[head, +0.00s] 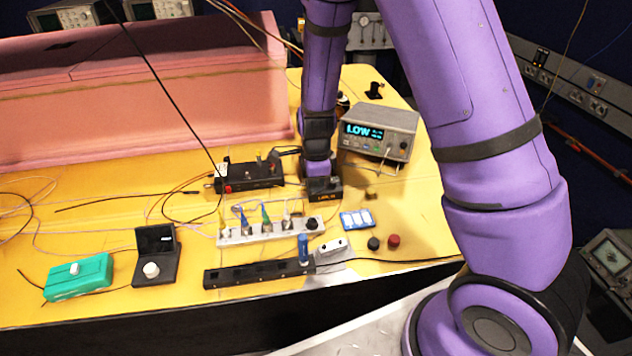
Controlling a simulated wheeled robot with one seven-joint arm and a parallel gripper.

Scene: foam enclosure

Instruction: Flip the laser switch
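A small black box (327,188) with a pale label that seems to read "LASER" sits on the yellow table, at the foot of my arm in the head view. I take it to be the laser switch box, but its switch lever is not visible. My gripper (318,172) points down at the box's top, and my purple wrist hides most of the box's back. The fingers are too small and covered to tell whether they are open or shut, or whether they touch the box.
Left of the box stands a black unit (250,178) with a red button. In front are a white power strip (256,237) with coloured plugs, a blue-and-white tray (356,220) and a black strip (250,276). A display unit (379,132) reading "LOW" stands right; pink foam (200,115) rises behind.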

